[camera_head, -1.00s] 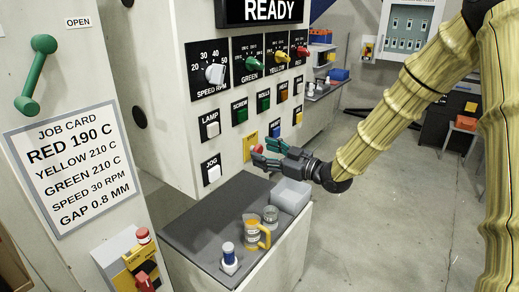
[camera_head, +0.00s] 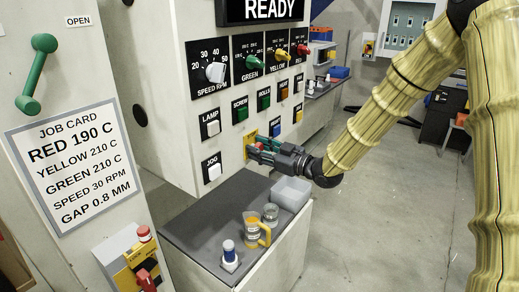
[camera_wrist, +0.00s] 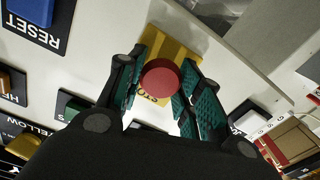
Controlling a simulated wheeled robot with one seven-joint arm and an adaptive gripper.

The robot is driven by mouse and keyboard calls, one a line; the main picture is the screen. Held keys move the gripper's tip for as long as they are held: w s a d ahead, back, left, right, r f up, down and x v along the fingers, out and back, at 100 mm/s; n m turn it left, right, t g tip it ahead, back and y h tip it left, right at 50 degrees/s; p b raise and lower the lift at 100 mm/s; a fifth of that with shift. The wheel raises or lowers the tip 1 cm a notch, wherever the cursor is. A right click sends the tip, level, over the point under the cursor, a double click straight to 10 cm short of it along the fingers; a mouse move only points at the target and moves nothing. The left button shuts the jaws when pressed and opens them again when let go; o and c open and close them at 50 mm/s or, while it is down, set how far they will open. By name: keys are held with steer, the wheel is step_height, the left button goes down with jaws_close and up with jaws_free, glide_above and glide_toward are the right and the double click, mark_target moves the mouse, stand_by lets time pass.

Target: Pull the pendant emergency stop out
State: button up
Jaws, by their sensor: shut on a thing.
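The red emergency stop button (camera_wrist: 160,79) sits on a yellow plate (camera_wrist: 181,50) lettered "STO…", partly covered, in the wrist view. My gripper (camera_wrist: 160,92) has one green-padded finger on each side of the red button and is shut on it. In the head view my gripper (camera_head: 256,148) is at the lower right part of the machine panel, against the yellow plate (camera_head: 249,138).
Blue RESET button (camera_wrist: 35,10) and other panel buttons lie close by.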

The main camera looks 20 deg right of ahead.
steer(key=shift+s+d, duration=0.4)
steer(key=shift+s, duration=0.1)
steer(key=o, duration=1.1)
steer(key=shift+s+d, duration=0.1)
steer(key=shift+d, duration=0.05)
steer(key=shift+c, duration=0.2)
steer(key=v, duration=1.2)
